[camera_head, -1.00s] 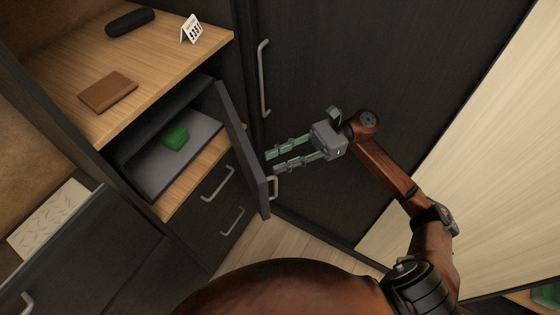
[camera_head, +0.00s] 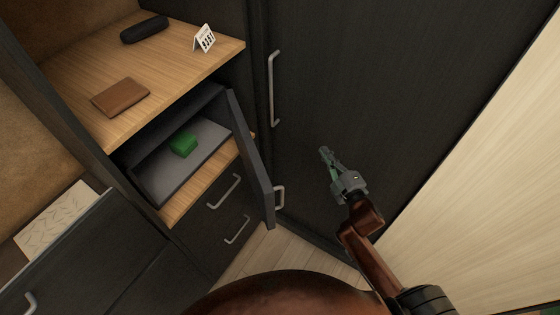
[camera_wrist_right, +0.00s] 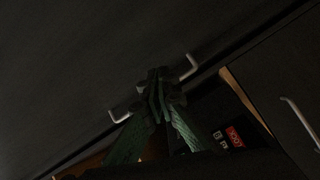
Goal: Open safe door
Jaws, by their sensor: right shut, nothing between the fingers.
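The dark grey safe (camera_head: 150,185) sits in the cabinet niche below the wooden shelf. Its door (camera_head: 252,165) stands swung out toward me, so the inside shows. A green block-like item (camera_head: 183,144) lies inside the safe. The door handle (camera_head: 279,197) is on the outer face, near the door's free edge. My right gripper (camera_head: 325,153) is shut and empty, to the right of the door and apart from its handle, in front of the dark wardrobe panel. Its closed fingers also show in the right wrist view (camera_wrist_right: 158,82). My left gripper is out of view.
A brown wallet (camera_head: 120,97), a black case (camera_head: 145,29) and a small white number sign (camera_head: 204,38) stand or lie on the wooden shelf (camera_head: 185,62). Drawers with handles (camera_head: 224,191) are below the safe. A long wardrobe handle (camera_head: 272,90) is right of the shelf.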

